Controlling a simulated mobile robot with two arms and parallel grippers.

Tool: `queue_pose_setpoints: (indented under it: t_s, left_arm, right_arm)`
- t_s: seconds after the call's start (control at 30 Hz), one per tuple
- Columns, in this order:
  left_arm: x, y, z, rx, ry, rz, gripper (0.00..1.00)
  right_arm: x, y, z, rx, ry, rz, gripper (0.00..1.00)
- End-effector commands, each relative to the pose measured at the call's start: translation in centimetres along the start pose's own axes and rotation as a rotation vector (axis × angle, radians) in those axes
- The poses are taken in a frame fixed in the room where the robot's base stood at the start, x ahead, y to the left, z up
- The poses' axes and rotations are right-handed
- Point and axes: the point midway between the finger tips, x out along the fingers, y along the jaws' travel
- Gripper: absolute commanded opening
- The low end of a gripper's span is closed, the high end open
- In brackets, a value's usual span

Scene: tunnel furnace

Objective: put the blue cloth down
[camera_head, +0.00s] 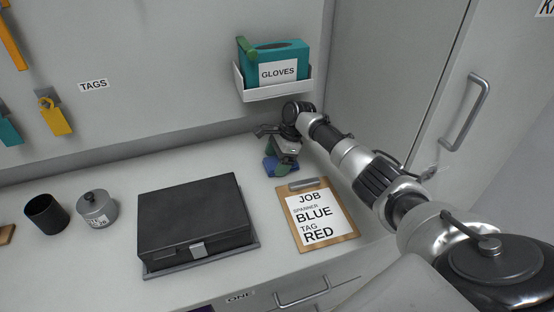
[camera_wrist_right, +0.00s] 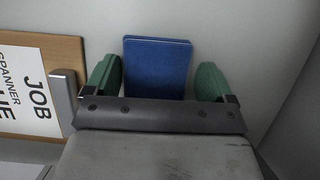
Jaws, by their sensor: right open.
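The blue cloth (camera_wrist_right: 157,68) looks like a flat folded square. In the right wrist view it lies on the pale worktop between the two green fingertips of my right gripper (camera_wrist_right: 158,82), with a gap on each side. The near part of the cloth is hidden behind the gripper body. In the head view the cloth (camera_head: 272,167) shows only partly under my right gripper (camera_head: 281,166), behind the clipboard. My right gripper is open. My left gripper is not in view.
A clipboard (camera_head: 347,237) with a job sheet lies just in front of the cloth. A black case (camera_head: 195,215), a lidded metal tin (camera_head: 97,208) and a dark cup (camera_head: 46,217) stand to the left. A gloves box (camera_head: 275,57) sits in a white wall holder (camera_head: 272,93) above.

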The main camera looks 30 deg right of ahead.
Motion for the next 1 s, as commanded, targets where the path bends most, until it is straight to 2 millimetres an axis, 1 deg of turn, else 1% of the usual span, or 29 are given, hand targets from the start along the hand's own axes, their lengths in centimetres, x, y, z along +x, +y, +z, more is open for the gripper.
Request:
queue_pose_setpoints:
  t_s: [0.03, 0.23, 0.37, 0.47, 0.5, 0.8, 0.9, 1.0]
  left_arm:
    - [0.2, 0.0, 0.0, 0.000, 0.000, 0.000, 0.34]
    - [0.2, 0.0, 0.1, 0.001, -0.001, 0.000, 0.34]
    - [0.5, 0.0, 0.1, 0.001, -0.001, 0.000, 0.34]
    - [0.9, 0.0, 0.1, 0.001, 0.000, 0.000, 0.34]
    - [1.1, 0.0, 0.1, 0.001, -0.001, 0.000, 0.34]
    - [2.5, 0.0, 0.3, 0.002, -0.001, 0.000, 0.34]
    - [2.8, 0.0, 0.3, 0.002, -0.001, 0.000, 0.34]
    - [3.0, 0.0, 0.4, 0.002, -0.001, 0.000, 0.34]
  right_arm:
    - [1.7, 1.0, -0.4, 0.006, 0.008, 0.038, 0.99]
    - [1.6, 1.0, -0.4, 0.006, 0.008, 0.039, 0.99]
    - [0.7, 1.0, -0.1, 0.005, 0.009, 0.037, 0.99]
    - [-0.9, 0.8, 0.0, 0.005, 0.005, 0.033, 0.99]
    - [-1.1, 0.8, -1.2, 0.011, 0.008, 0.034, 0.99]
    - [-4.3, 0.5, -7.6, 0.008, 0.005, 0.023, 0.99]
    - [-5.0, 0.4, -9.1, 0.008, 0.004, 0.023, 0.99]
    - [-5.6, 0.4, -10.1, 0.006, 0.004, 0.021, 0.99]
